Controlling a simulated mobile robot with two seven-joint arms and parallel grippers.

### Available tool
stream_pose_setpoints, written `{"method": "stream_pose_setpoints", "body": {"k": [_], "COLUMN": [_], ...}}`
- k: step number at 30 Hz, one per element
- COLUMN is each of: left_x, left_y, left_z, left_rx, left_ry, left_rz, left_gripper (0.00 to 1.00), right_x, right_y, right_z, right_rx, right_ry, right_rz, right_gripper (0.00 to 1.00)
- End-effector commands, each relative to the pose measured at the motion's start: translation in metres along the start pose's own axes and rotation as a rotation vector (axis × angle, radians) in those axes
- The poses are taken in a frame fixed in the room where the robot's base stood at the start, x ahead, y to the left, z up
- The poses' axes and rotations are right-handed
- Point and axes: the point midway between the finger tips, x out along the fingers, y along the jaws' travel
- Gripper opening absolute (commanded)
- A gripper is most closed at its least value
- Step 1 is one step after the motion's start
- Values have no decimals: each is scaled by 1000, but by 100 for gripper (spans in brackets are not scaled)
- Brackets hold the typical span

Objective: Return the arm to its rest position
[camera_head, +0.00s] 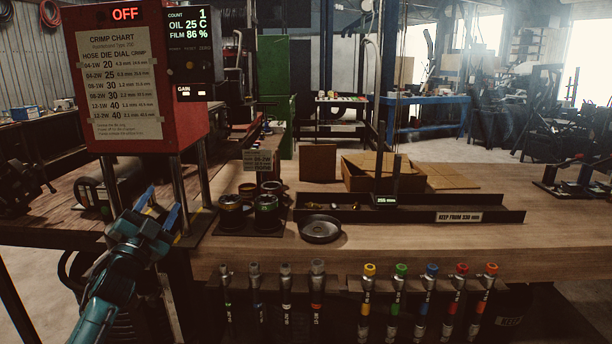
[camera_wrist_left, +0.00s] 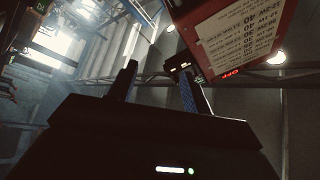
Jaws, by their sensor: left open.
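My left gripper (camera_head: 160,208) is in front of the red crimper (camera_head: 184,62) at the left end of the bench. Its fingers point up and away, spread apart, with nothing between them. In the left wrist view the two fingers of my left gripper (camera_wrist_left: 158,92) stand apart and empty, with the red crimper box (camera_wrist_left: 240,40) beyond them at the upper right. The crimper's display reads OFF. My right gripper is in neither view.
The wooden bench (camera_head: 400,240) holds die rings (camera_head: 266,207), a round dark dish (camera_head: 321,229), a long dark tray (camera_head: 480,214) and an open cardboard box (camera_head: 365,178). Several hose ends with coloured caps (camera_head: 400,270) hang along the front edge. The bench's front right is clear.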

Motion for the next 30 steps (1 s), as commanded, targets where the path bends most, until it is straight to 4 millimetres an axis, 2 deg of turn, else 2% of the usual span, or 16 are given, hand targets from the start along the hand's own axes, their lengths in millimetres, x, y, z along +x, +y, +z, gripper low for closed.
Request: {"method": "stream_pose_setpoints", "body": {"k": [1,3,9,11,12,17,20,23,27,30], "left_x": [-1,-4,-23,-35,-50,-102,-144,-197,-286,-348], "left_y": [0,4,29,46,63,117,153,192,240,262], "left_z": [18,40,86,95,95,92,86,75,46,19], "left_rx": [-79,-180,-434,-488,-485,-502,-523,-554,-621,-677], "left_ry": [-93,-211,-501,-566,-569,-599,-625,-658,-719,-767], "left_rz": [-3,1,53,83,107,190,250,320,424,486], "left_gripper": [50,50,50,50,50,50,50,50,50,50], "right_x": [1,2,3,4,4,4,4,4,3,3], "right_y": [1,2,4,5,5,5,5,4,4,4], "right_z": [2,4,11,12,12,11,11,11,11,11], "right_rx": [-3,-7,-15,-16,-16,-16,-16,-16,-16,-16], "right_ry": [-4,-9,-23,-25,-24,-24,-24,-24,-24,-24], "right_rz": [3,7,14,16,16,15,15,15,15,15], "right_gripper": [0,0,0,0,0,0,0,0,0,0]}}
